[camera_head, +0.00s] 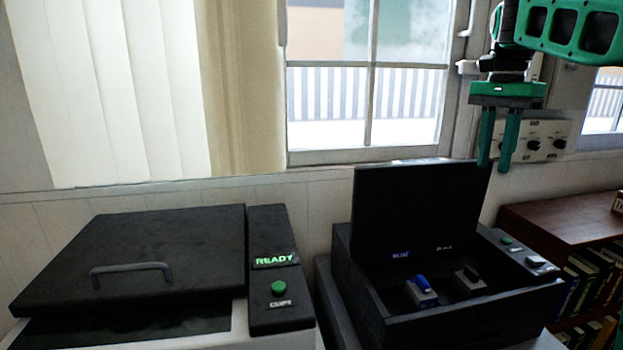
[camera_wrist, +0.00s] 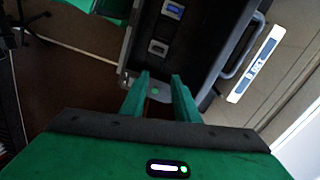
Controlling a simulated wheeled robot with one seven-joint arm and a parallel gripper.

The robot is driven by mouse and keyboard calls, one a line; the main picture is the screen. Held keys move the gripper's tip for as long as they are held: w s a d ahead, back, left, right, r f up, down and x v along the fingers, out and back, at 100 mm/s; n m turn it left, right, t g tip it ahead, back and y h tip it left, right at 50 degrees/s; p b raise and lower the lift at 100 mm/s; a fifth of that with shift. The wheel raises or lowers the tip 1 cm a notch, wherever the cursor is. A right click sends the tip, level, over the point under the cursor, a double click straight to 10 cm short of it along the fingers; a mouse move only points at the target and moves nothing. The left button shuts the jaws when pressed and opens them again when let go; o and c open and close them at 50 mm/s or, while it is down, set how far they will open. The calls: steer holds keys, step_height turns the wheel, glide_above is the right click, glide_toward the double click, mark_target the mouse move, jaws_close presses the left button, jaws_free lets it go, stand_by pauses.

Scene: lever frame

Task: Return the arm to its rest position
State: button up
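My gripper (camera_head: 493,166) hangs at the upper right of the head view, fingers pointing down. Its two green fingers are apart with nothing between them. It is in front of the window wall and overlaps the right edge of the raised black lid (camera_head: 415,210); I cannot tell whether they touch. In the wrist view the gripper (camera_wrist: 161,77) also shows a gap between its fingers. The open black box (camera_head: 450,318) holds a block with a blue top (camera_head: 421,290) and a grey block (camera_head: 469,279). Both blocks also show in the wrist view, the blue one (camera_wrist: 174,11) and the grey one (camera_wrist: 158,47).
A black-lidded machine (camera_head: 130,260) with a handle, a lit READY sign (camera_head: 275,260) and a green button (camera_head: 278,288) stands at the left. A knob panel (camera_head: 540,140) is on the wall behind my gripper. A brown bookshelf (camera_head: 570,216) stands at the right.

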steer(key=s+d+f+n, duration=0.1)
steer(key=s+f+n, duration=0.2)
steer(key=s+f, duration=1)
steer(key=s+d+f+n, duration=0.1)
steer(key=s+f+n, duration=0.3)
steer(key=s+f, duration=0.9)
steer(key=s, duration=0.5)
steer(key=shift+s+d+t, duration=0.4)
steer(key=shift+w+f, duration=0.2)
steer(key=shift+w, duration=0.4)
